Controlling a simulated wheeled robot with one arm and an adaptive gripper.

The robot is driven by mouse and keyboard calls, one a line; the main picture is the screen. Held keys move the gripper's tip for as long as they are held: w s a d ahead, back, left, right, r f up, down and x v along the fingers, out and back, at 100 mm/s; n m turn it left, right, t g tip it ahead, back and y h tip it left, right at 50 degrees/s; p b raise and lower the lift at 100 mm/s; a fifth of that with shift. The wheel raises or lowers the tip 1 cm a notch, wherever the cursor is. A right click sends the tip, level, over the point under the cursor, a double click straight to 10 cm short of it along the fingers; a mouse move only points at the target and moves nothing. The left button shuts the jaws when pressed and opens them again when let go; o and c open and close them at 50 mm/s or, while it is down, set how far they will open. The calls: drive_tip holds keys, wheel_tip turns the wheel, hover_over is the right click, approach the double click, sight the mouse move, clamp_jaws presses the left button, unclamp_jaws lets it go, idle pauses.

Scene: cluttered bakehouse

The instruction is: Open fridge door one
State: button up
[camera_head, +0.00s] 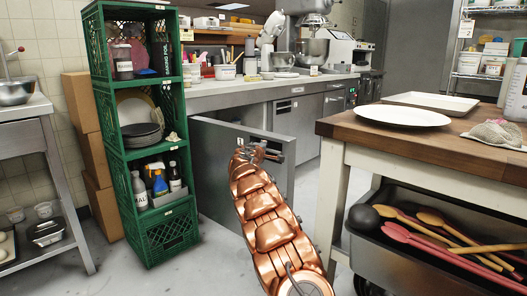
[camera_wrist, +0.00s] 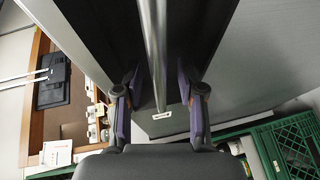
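Fridge door one (camera_head: 222,165) is a flat grey metal panel under the steel counter. It stands swung out from the counter front, at an angle. My gripper (camera_head: 262,150) is at the upper right end of this door, at the end of my copper arm. In the wrist view, the door's long round metal handle (camera_wrist: 154,45) runs between the two fingers of my gripper (camera_wrist: 160,105). The fingers are apart, with a visible gap on each side of the bar. The inside of the fridge is mostly hidden behind the door.
A green crate shelf (camera_head: 162,232) stands close to the left of the door. A wooden-topped table (camera_head: 345,125) with plates and a utensil bin stands on the right. The steel counter (camera_head: 225,94) carries mixers and tubs. Bare floor shows around the door.

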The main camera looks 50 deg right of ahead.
drive_tip(key=v, duration=1.2)
idle(0.7)
idle(0.5)
